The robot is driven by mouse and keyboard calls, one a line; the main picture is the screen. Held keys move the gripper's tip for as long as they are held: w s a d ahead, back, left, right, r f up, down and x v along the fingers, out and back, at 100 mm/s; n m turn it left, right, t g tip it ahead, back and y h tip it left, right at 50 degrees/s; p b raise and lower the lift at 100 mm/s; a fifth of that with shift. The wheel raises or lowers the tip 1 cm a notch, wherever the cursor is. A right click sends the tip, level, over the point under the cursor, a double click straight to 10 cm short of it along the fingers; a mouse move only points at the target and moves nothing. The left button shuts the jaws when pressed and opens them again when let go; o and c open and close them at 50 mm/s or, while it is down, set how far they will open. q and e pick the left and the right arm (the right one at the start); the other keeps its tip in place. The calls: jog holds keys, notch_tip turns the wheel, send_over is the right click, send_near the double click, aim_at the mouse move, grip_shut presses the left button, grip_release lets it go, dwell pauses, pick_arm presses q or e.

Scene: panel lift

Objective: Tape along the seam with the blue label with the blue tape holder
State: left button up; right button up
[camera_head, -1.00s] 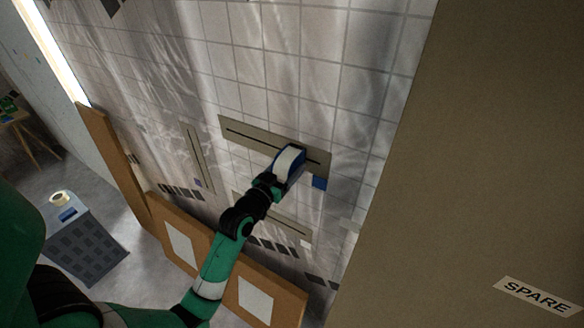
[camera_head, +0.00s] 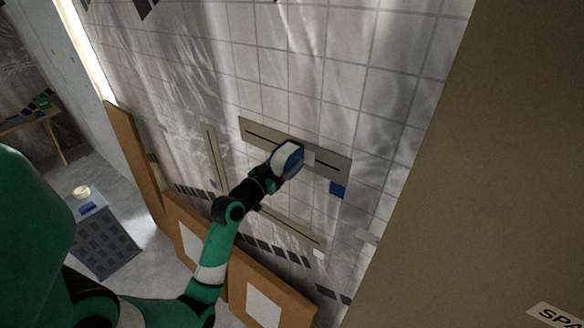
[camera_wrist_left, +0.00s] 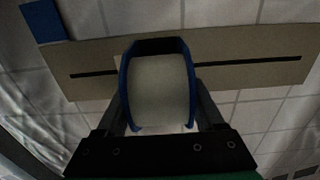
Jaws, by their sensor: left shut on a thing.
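The blue tape holder (camera_head: 287,158) carries a wide pale roll. My left gripper (camera_head: 272,172) is shut on it and holds it against or very near the wall, over the middle of a beige panel strip (camera_head: 262,128) with a dark seam. The blue label (camera_head: 338,190) is on the wall below the strip's right end. In the left wrist view the holder (camera_wrist_left: 158,90) sits between my fingers, and the blue label (camera_wrist_left: 42,22) is at upper left. A short pale patch (camera_head: 308,157), looking like tape, covers the seam beside the holder on the label's side. My right gripper is out of view.
An upright strip (camera_head: 214,152) is to the left and another strip (camera_head: 290,226) is below, with a pale label (camera_head: 318,253). A large brown panel (camera_head: 480,170) closes the right side.

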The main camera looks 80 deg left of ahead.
pick_arm(q)
jog(key=shift+s+a+b, duration=0.7)
jog(key=shift+s+a, duration=0.2)
jog(key=shift+a, duration=0.15)
jog(key=s+a+b, duration=0.2)
jog(key=a, duration=0.1)
jog(key=shift+s+a, duration=0.3)
jog(key=shift+s, duration=0.1)
jog(key=shift+s+a+b, duration=1)
jog(key=shift+s+a, duration=0.15)
jog(key=shift+a, duration=0.2)
jog(key=shift+s+a+r, duration=0.15)
jog(key=shift+s+a, duration=0.05)
jog(key=shift+a, duration=0.1)
jog(key=shift+s+a+p, duration=0.15)
jog(key=shift+s+a, duration=0.9)
jog(key=shift+a, duration=0.2)
jog(key=shift+s+a+p, duration=0.15)
jog(key=shift+s+a, duration=0.85)
jog(key=shift+a, duration=0.25)
jog(key=shift+s+a+p, duration=0.35)
jog(key=shift+s+a, duration=0.8)
jog(key=shift+a, duration=0.2)
jog(key=shift+b, duration=0.35)
jog(key=shift+w, duration=0.1)
jog(key=shift+w+d+p, duration=0.75)
jog(key=shift+w+d, duration=0.1)
jog(key=shift+d, duration=0.2)
jog(key=shift+w+d, duration=0.25)
jog(key=shift+d, duration=0.1)
